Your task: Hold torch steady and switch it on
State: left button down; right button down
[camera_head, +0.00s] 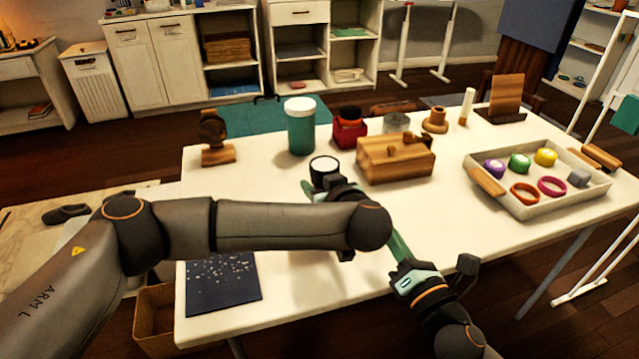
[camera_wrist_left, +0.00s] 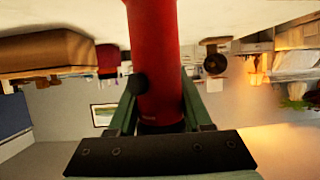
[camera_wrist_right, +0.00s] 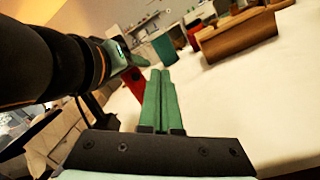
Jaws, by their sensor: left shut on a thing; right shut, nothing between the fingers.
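The torch (camera_head: 323,165) shows its pale round face and dark rim at the table's middle in the head view; my left arm hides most of its body. In the left wrist view its red body (camera_wrist_left: 155,45) stands between my left gripper's fingers (camera_wrist_left: 160,105), which are shut on it. A round black knob (camera_wrist_left: 138,84) sits on its side. I cannot tell whether it is lit. My right gripper (camera_head: 397,243) is shut and empty, near the table's front, apart from the torch. In the right wrist view its fingers (camera_wrist_right: 160,75) are together, with part of the red torch (camera_wrist_right: 133,80) beyond.
A wooden box (camera_head: 395,165), a teal jar (camera_head: 300,128) and a red jar (camera_head: 349,130) stand behind the torch. A tray (camera_head: 540,208) with rings and several small lidded pots is at right. A dark blue sheet (camera_head: 222,285) lies front left. The front right tabletop is clear.

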dwell(0.7)
jog(key=shift+s+d, duration=0.4)
jog(key=shift+d, duration=0.3)
jog(key=shift+s+d, duration=0.35)
jog(key=shift+d, duration=0.3)
jog(key=shift+w+a, duration=0.8)
jog(key=shift+a, duration=0.45)
jog(key=shift+w+a, duration=0.75)
jog(key=shift+a, duration=0.55)
jog(key=shift+w+a, duration=0.8)
jog(key=shift+a, duration=0.45)
jog(key=shift+f, duration=0.1)
jog(key=shift+a, duration=0.15)
jog(key=shift+w+a, duration=0.2)
jog(key=shift+a, duration=0.05)
jog(key=shift+w+a, duration=0.25)
jog(key=shift+a, duration=0.45)
